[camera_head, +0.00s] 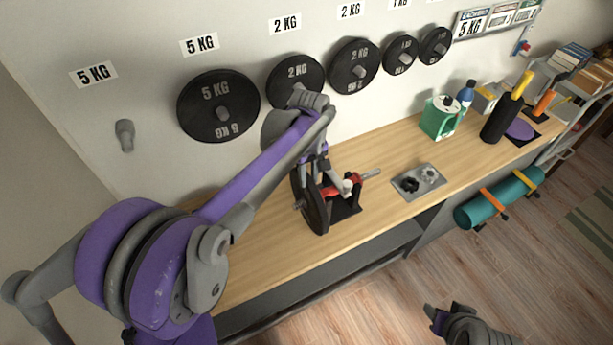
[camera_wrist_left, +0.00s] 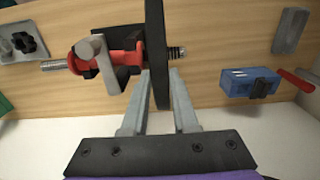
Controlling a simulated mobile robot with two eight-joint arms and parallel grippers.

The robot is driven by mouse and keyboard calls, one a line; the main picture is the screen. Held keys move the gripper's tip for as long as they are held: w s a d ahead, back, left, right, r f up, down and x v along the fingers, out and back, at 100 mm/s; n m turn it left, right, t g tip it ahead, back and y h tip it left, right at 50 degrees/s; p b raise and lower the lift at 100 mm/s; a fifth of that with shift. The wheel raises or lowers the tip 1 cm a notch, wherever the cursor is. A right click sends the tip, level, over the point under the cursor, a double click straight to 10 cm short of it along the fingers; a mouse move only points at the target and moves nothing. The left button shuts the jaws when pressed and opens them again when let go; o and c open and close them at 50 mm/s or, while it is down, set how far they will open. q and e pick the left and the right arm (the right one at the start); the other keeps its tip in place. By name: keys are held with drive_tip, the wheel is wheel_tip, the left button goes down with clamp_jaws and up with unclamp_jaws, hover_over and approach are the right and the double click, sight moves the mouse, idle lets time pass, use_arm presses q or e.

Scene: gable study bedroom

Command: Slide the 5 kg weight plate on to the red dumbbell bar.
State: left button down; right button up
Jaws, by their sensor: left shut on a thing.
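The black weight plate (camera_head: 316,208) stands upright and edge-on at the bench, and it also shows in the left wrist view (camera_wrist_left: 157,45). My left gripper (camera_wrist_left: 158,90) is shut on its rim. The red dumbbell bar (camera_head: 331,190) lies level in a black cradle (camera_head: 346,209); it also shows in the wrist view (camera_wrist_left: 125,58). The bar's grey threaded end shows past the plate's far side in both views, so the plate appears to be around that end. The plate's hole is hidden. My right gripper (camera_head: 434,318) hangs low at the bottom, away from the bench.
A grey tray (camera_head: 420,194) with black and grey knobs lies right of the cradle. The wall holds several plates, including a 5 KG one (camera_head: 218,106), and a bare peg (camera_head: 125,135). A blue box (camera_wrist_left: 250,83) shows in the wrist view. Bare wood lies around the cradle.

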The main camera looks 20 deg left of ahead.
use_arm(q)
drive_tip(key=shift+w+d, duration=0.55)
drive_tip(key=shift+w, duration=0.15)
drive_tip(key=c, duration=0.6)
unclamp_jaws()
drive_tip(key=shift+r, duration=0.1)
wheel_tip(320, 180, up, 11)
drive_tip(key=shift+p, duration=0.4)
drive_tip(key=s+f+m+t, duration=0.2)
drive_tip(key=s+f+m, duration=0.3)
drive_tip(key=s, duration=0.6)
drive_tip(key=s+d+f+m+t, duration=0.1)
drive_tip(key=s+f+m+t, duration=0.2)
drive_tip(key=s, duration=0.8)
wheel_tip(320, 180, down, 4)
drive_tip(key=shift+f+m+t, duration=0.1)
drive_tip(key=shift+m+t, duration=0.2)
drive_tip(key=shift+m, duration=0.7)
